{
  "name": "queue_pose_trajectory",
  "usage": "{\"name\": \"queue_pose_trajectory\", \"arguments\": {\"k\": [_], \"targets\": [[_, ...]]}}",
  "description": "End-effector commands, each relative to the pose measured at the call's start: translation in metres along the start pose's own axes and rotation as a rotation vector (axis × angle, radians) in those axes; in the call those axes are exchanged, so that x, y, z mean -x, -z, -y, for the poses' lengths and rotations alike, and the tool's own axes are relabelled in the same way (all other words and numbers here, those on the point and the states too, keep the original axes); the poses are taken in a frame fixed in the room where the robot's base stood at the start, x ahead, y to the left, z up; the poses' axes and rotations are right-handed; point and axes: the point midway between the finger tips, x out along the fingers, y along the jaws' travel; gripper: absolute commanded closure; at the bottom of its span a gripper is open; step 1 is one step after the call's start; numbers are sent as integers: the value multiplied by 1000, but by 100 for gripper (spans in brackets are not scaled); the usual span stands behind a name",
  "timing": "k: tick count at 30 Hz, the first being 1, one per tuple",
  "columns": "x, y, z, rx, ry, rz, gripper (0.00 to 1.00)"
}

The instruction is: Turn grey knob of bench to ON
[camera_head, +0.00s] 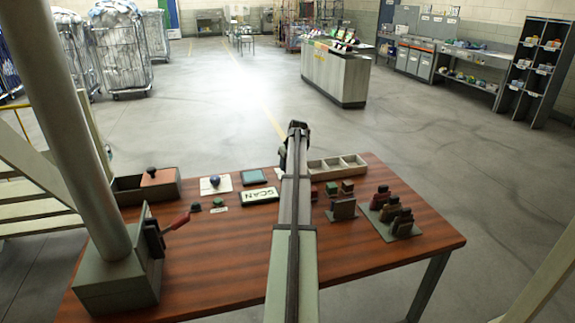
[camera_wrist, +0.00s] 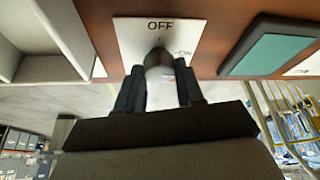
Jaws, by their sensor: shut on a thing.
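The grey knob (camera_wrist: 159,56) sits on a white plate (camera_wrist: 130,38) in the wrist view. The plate reads OFF above the knob and ON to its right. My gripper (camera_wrist: 158,70) is shut on the knob, one dark finger on each side of it. Which label the knob points to cannot be told, as its pointer is not clear. In the head view my arm reaches over the wooden bench (camera_head: 215,262) and hides the knob and its plate.
A teal pad (camera_head: 254,177) and a SCAN sign (camera_head: 259,195) lie left of my arm. A compartment tray (camera_head: 337,167) is to its right. A red-handled lever box (camera_head: 120,275) stands front left. Dark stamps (camera_head: 397,222) stand on a rack at right.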

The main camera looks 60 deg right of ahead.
Motion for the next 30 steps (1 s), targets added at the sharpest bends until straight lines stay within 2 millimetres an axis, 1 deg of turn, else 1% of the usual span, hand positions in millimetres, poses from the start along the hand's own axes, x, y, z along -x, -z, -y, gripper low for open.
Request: {"name": "queue_pose_trajectory", "arguments": {"k": [6, 7, 15, 24, 26, 29, 30], "targets": [[0, 0, 0, -2, 0, 0, 93], [0, 0, 0, -2, 0, 0, 62], [0, 0, 0, -1, 0, 0, 37], [3, 0, 0, 0, 0, 0, 37], [7, 0, 0, 0, 0, 0, 37], [19, 0, 0, 0, 0, -1, 37], [26, 0, 0, 0, -1, -2, 37]]}}
